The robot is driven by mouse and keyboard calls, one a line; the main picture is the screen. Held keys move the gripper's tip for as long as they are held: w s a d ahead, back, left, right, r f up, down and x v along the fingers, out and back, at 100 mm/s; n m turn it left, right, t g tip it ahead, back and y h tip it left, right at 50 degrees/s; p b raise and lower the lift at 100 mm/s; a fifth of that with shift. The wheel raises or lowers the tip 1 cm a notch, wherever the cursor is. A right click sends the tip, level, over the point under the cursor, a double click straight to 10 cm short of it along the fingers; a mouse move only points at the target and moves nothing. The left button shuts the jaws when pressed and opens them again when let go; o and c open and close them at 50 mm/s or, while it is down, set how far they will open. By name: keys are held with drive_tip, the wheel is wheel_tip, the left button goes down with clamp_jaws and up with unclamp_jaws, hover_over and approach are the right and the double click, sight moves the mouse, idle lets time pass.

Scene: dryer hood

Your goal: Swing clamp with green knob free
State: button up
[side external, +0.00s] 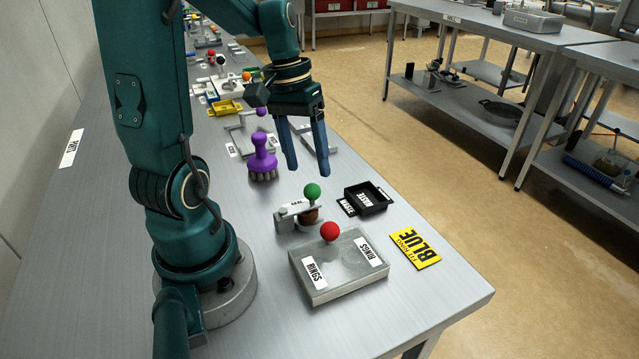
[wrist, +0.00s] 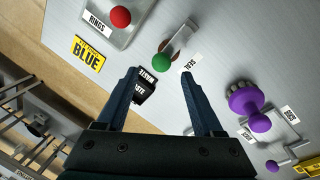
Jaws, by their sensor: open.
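The clamp (side external: 291,214) is a small grey metal piece with a green knob (side external: 313,193) on top, standing on the steel table. A brown round part sits under the knob. In the wrist view the green knob (wrist: 162,63) shows ahead of the fingertips, with the clamp's grey bar (wrist: 181,38) running up from it and a SEAL label beside it. My gripper (side external: 307,168) is open and empty, fingers pointing down, above and behind the clamp in the side view. Its two blue fingers (wrist: 159,80) also show in the wrist view, apart from the knob.
A grey box (side external: 338,268) with a red knob stands in front of the clamp. A black WASTE tray (side external: 369,198) and a yellow BLUE sign (side external: 415,247) lie to the right. A purple brush (side external: 262,157) stands behind. Bare table lies at the front left.

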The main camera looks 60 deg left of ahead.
sight(311, 184)
drive_tip(key=shift+w+d+f, duration=0.1)
drive_tip(key=shift+d+f, duration=0.1)
drive_tip(key=shift+f, duration=1.05)
drive_tip(key=shift+w+d+f, duration=0.1)
drive_tip(key=shift+d+f, duration=0.05)
drive_tip(key=shift+f, duration=1.1)
clamp_jaws()
